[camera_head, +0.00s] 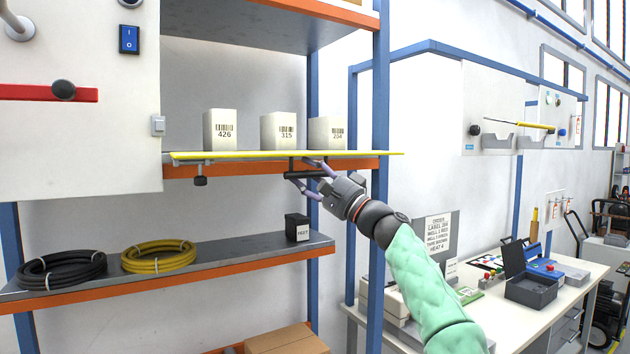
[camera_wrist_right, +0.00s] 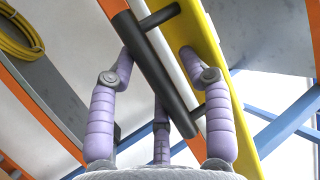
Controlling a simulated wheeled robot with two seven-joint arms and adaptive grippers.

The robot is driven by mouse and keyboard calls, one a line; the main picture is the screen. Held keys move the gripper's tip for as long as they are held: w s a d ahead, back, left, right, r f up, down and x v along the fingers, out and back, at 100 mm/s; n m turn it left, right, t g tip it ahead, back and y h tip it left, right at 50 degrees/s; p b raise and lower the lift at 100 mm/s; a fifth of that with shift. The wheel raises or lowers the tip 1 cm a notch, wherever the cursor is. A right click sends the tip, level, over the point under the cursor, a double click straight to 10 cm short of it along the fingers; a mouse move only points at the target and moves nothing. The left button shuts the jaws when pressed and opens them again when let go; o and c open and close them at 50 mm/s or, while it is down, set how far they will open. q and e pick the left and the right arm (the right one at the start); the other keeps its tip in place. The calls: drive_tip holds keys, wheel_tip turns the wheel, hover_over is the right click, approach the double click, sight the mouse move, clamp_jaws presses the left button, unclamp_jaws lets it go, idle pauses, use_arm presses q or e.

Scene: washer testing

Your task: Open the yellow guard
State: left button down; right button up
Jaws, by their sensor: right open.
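The yellow guard (camera_head: 230,155) shows almost edge-on as a long, thin, level yellow strip along the front of the upper shelf. In the right wrist view it is a yellow panel (camera_wrist_right: 240,125) running diagonally. Its black bar handle (camera_wrist_right: 152,70) stands off from the panel on short posts. My right gripper (camera_head: 304,173) is at the handle, below the yellow strip. It is open, with its purple fingers (camera_wrist_right: 160,75) on either side of the bar; whether they touch it I cannot tell. My left gripper is not in view.
White boxes labelled 426 (camera_head: 220,130), 315 (camera_head: 277,132) and 204 (camera_head: 327,133) stand behind the strip. A lower shelf (camera_head: 215,262) holds black and yellow hose coils. A blue post (camera_head: 380,90) rises close to my right arm. A workbench (camera_head: 520,318) is at the right.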

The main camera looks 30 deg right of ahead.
drive_tip(key=v, duration=1.2)
drive_tip(key=shift+w+f, duration=0.1)
drive_tip(key=shift+f, duration=0.05)
idle(0.3)
